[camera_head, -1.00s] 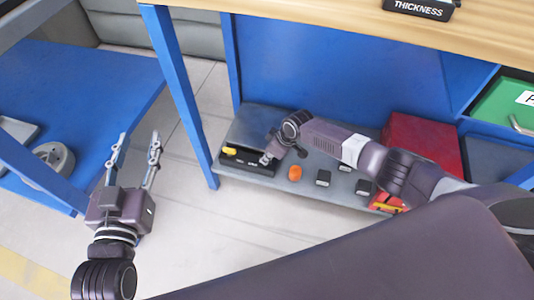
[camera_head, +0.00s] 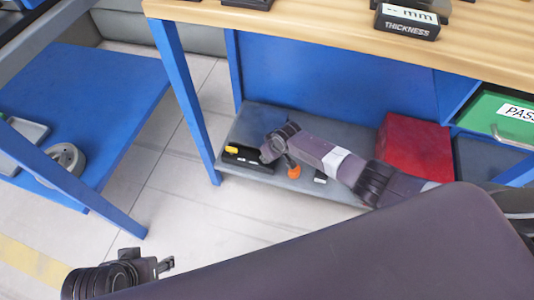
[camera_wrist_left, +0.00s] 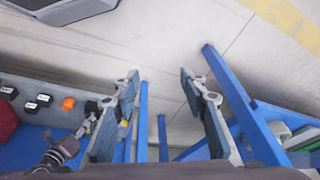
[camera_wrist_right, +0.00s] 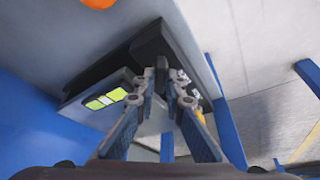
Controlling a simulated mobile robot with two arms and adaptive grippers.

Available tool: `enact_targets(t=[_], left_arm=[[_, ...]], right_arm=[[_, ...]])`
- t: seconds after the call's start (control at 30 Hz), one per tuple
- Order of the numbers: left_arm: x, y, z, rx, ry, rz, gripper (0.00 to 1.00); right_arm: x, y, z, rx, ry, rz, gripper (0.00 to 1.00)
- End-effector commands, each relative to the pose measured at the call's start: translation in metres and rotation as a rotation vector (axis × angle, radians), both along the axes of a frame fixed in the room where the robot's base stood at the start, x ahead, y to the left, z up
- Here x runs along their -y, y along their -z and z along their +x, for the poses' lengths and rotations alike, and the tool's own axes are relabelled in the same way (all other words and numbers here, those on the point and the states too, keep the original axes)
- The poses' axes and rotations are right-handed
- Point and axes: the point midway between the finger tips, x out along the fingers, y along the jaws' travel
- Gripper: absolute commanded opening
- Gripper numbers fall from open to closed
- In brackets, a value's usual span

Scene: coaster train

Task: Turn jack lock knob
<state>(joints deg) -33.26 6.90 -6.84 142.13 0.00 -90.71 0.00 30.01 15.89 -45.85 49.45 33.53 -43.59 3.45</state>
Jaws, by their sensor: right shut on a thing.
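A low black unit (camera_head: 236,161) with a yellow piece (camera_head: 232,150) lies on the grey lower shelf (camera_head: 340,190). My right gripper is at this unit, its fingertips mostly hidden by my wrist in the head view. In the right wrist view, the right gripper (camera_wrist_right: 168,75) has its tips close together against the black unit (camera_wrist_right: 100,75), beside a yellow-green label. It is shut on a small part there, apparently the jack lock knob, which the fingers hide. My left gripper (camera_wrist_left: 165,82) is open and empty above the floor, away from the shelf.
An orange knob-like piece (camera_head: 293,171) and a small black block (camera_head: 320,178) stand on the shelf near my right arm. A red box (camera_head: 414,146) is further right. A blue table leg (camera_head: 184,95) stands left of the unit.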

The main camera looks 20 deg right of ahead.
Motion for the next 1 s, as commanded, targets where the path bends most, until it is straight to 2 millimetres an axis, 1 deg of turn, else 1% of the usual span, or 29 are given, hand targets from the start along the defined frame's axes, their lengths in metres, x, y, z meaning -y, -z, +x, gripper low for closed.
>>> enact_targets(t=[0.03,0.2,0.3,0.4,0.5,0.6,0.77,1.0], left_arm=[[0.0,-0.006,0.0,0.0,0.0,0.0,0.4],[0.0,-0.015,0.001,0.002,0.0,-0.001,0.4],[0.002,0.011,0.007,-0.017,0.001,0.0,0.4],[0.003,0.031,0.011,-0.025,0.003,0.0,0.4],[0.003,0.044,0.013,-0.03,0.004,0.0,0.4],[0.004,0.049,0.014,-0.031,0.005,0.0,0.4],[0.004,0.045,0.014,-0.024,0.004,-0.001,0.4],[0.003,0.024,0.011,-0.012,0.003,-0.001,0.4]], right_arm=[[-0.002,-0.002,-0.001,-0.002,0.024,0.003,0.0],[-0.003,-0.003,-0.001,-0.001,0.122,0.003,0.0],[-0.004,-0.003,-0.001,-0.002,0.202,0.004,0.0],[-0.005,-0.002,-0.001,-0.003,0.294,0.004,0.0],[-0.006,-0.001,-0.001,-0.003,0.388,0.004,0.0],[-0.006,0.0,-0.001,-0.002,0.48,0.003,0.0],[-0.006,0.001,0.0,-0.001,0.612,0.003,0.0],[-0.006,0.001,0.001,-0.001,0.763,0.003,0.0]])
